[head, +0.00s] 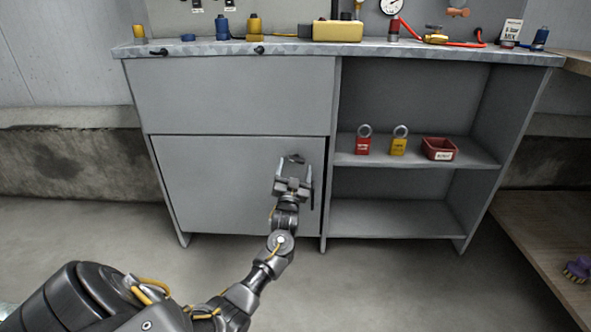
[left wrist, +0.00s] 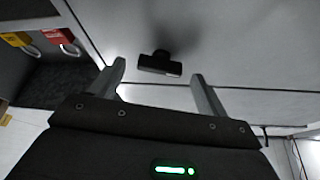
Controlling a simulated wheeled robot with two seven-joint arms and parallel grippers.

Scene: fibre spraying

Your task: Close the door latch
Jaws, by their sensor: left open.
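The grey cabinet door (head: 215,180) fills the lower left of the cabinet in the head view and looks closed or nearly so, with a dark gap along its right edge. The small dark latch (head: 296,158) is near the door's upper right. My left gripper (head: 294,176) is open in front of the door, just below the latch in the picture. In the left wrist view the latch (left wrist: 160,65) shows beyond and between the two spread fingers (left wrist: 160,85), and nothing is seen between them. My right gripper is not in view.
Open shelves to the right hold a red padlock (head: 363,141), a yellow padlock (head: 399,141) and a red bin (head: 439,149). The worktop (head: 200,48) carries bottles, a yellow box (head: 338,31) and a red hose. A wooden bench (head: 545,240) stands at right. Floor in front is clear.

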